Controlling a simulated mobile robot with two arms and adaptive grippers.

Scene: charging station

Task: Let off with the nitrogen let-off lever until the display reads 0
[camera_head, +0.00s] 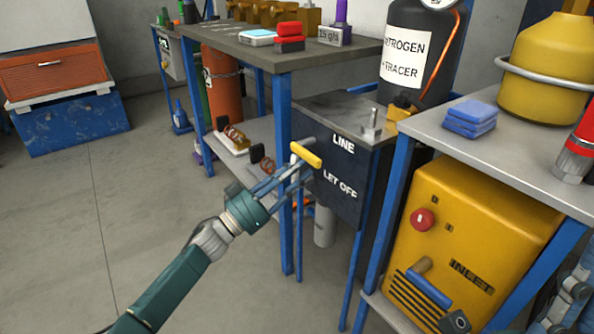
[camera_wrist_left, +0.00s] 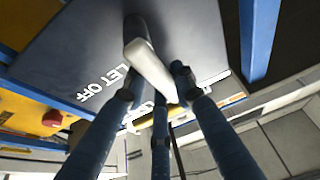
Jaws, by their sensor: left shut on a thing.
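The dark blue panel (camera_head: 345,180) carries the labels LINE and LET OFF. A yellow lever handle (camera_head: 306,155) sticks out from it near LINE. A white lever (camera_head: 295,168) shows just below, partly hidden by my fingers. In the left wrist view the white lever (camera_wrist_left: 150,68) comes out of a dark pivot beside the LET OFF lettering and lies between my fingers. My left gripper (camera_head: 292,178) is shut on this white lever. I cannot make out any display reading.
A black nitrogen tracer cylinder (camera_head: 415,50) stands behind the panel. A yellow machine (camera_head: 450,235) sits under the grey table (camera_head: 500,150) at right. A workbench (camera_head: 285,57) stands at left behind the panel. The floor (camera_head: 60,220) at left is clear.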

